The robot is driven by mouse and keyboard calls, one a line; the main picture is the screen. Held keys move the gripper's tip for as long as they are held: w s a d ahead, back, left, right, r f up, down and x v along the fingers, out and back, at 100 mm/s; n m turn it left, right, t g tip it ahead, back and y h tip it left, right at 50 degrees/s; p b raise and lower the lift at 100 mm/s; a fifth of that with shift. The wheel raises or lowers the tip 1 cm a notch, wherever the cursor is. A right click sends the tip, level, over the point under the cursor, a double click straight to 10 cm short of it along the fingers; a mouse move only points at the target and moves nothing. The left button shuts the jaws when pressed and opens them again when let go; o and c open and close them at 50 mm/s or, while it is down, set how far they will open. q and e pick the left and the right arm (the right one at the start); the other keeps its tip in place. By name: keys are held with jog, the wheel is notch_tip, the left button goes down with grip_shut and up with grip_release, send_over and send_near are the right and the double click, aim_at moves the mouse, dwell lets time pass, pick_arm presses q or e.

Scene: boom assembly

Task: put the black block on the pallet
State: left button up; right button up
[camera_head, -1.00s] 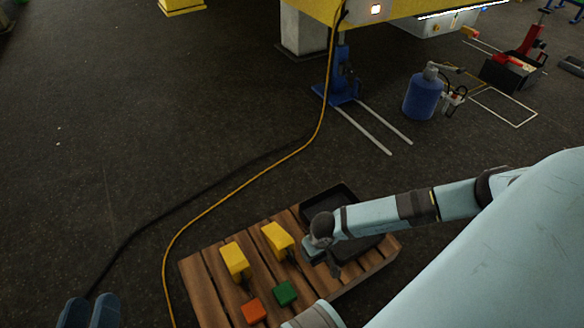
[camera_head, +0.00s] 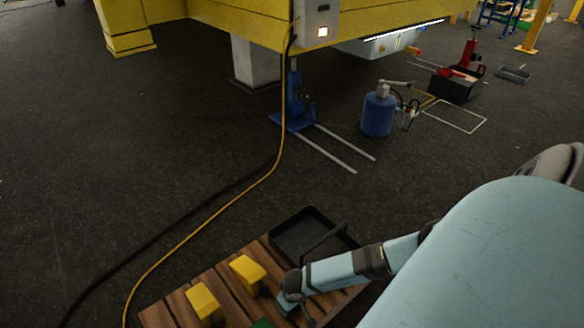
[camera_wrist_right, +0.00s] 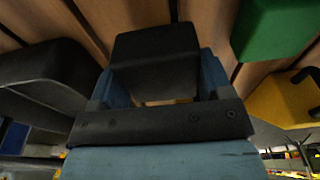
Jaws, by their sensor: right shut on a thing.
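In the right wrist view, my right gripper (camera_wrist_right: 158,85) is shut on the black block (camera_wrist_right: 155,50), which sits between its two blue fingers. The wooden planks of the pallet (camera_wrist_right: 195,12) show behind the block. I cannot tell whether the block touches them. In the head view, my right gripper (camera_head: 290,304) is over the right part of the pallet (camera_head: 178,312), at the bottom of the picture. The block cannot be made out there. My left gripper is not in view.
Yellow blocks (camera_head: 203,302) (camera_head: 248,273) and a green block (camera_head: 262,323) are on the pallet. A black tray with a handle (camera_head: 290,240) lies at its far right. A yellow cable (camera_head: 215,214) runs over the floor at left. A blue lift (camera_head: 297,112) stands farther back.

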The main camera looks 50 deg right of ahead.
notch_tip(320, 180, down, 3)
jog(key=shift+f+b, duration=0.15)
jog(key=shift+b, duration=0.5)
jog(key=shift+f, duration=0.15)
jog(key=o, duration=0.6)
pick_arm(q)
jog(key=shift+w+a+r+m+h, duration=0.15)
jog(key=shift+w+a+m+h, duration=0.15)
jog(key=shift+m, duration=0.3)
pick_arm(e)
jog(key=o, duration=0.5)
jog(key=shift+c, duration=0.2)
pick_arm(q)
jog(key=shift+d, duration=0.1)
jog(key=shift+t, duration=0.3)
